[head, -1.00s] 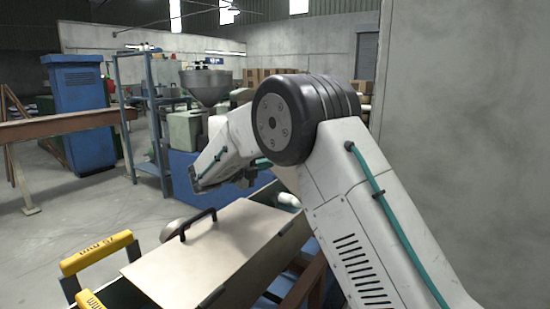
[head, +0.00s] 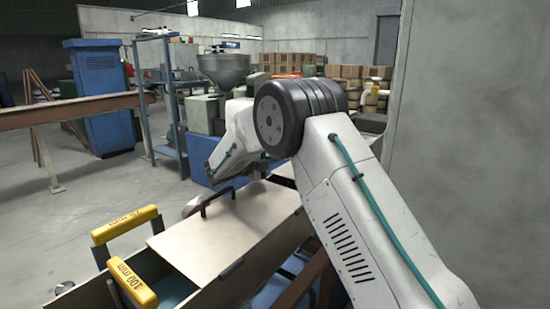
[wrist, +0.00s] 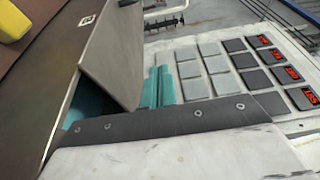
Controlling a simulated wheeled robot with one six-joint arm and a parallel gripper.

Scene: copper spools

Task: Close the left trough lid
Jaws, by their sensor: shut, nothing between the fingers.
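A long trough (head: 85,297) runs along the bottom of the head view. A flat beige lid (head: 225,235) with a black bar handle (head: 217,203) lies over its middle, and the trough's left end is uncovered, with a teal inside. The lid's right end is partly hidden by my arm. In the wrist view the lid (wrist: 112,55) shows as a pale board at upper left, with a teal opening beside its lower corner.
Two yellow handles (head: 125,223) (head: 132,283), marked with sizes in mm, stand at the trough's open end. A panel of grey pads with red marks (wrist: 245,65) is in the wrist view. A grey wall (head: 470,130) stands at right. Open floor lies at left.

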